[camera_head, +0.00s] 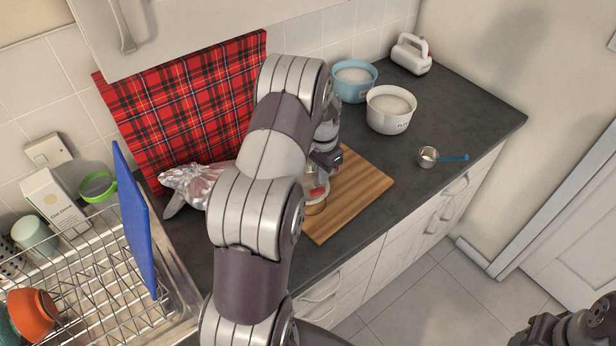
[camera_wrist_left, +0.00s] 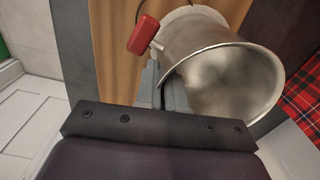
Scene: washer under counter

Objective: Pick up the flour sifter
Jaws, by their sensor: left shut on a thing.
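The flour sifter (camera_wrist_left: 222,75) is a metal cup with a red knob on its side, seen large in the left wrist view with its open mouth facing the camera. In the head view only part of the sifter (camera_head: 316,192) shows, over the wooden board, with much of it hidden by my left arm. My left gripper (camera_wrist_left: 162,88) is shut on the sifter at the near side of its wall, close to the red knob. I cannot tell whether the sifter touches the board. Only part of my right arm shows at the bottom right of the head view.
A wooden board (camera_head: 357,195) lies on the dark counter. A blue bowl (camera_head: 352,82), a white flour bowl (camera_head: 390,109) and a white mixer (camera_head: 411,54) stand behind. A measuring cup (camera_head: 428,157) lies right. A dish rack (camera_head: 85,265) with a blue board (camera_head: 135,220) is left.

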